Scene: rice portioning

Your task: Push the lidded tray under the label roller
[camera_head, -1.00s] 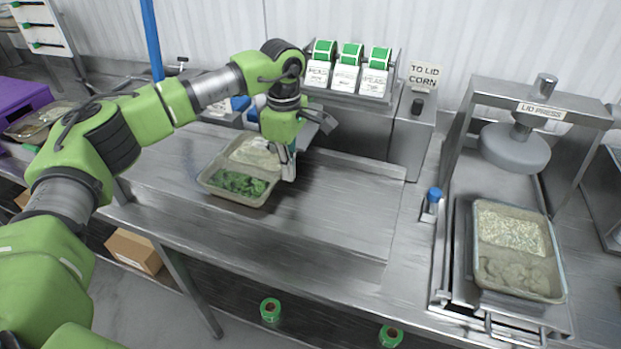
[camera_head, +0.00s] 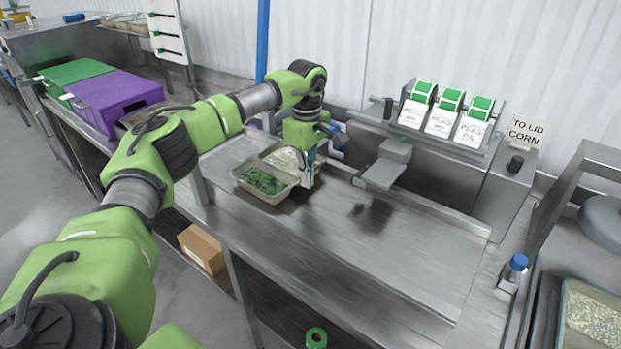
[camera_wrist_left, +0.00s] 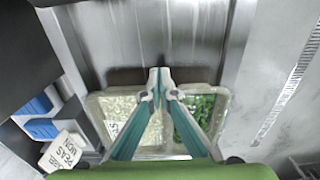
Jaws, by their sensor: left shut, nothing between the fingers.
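The tray (camera_head: 240,184) lies on the steel bench, with leafy green in the front compartment and pale food behind. A clear lid is hard to make out. My left gripper (camera_head: 308,184) is shut and empty, pointing down at the tray's right side; contact is likely but cannot be told for certain. In the left wrist view the closed fingers (camera_wrist_left: 160,78) reach across the tray (camera_wrist_left: 97,113), hiding its middle. Part of a printed label shows there. Blue roller parts (camera_head: 328,129) show behind my gripper, partly hidden; they also show in the wrist view (camera_wrist_left: 40,117). My right gripper is out of view.
A grey block with a plate (camera_head: 384,173) overhangs the bench to the right of my gripper. Label rolls (camera_head: 452,99) stand behind it. The bench (camera_head: 395,245) is clear to the right. A purple crate (camera_head: 113,98) stands at the far left.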

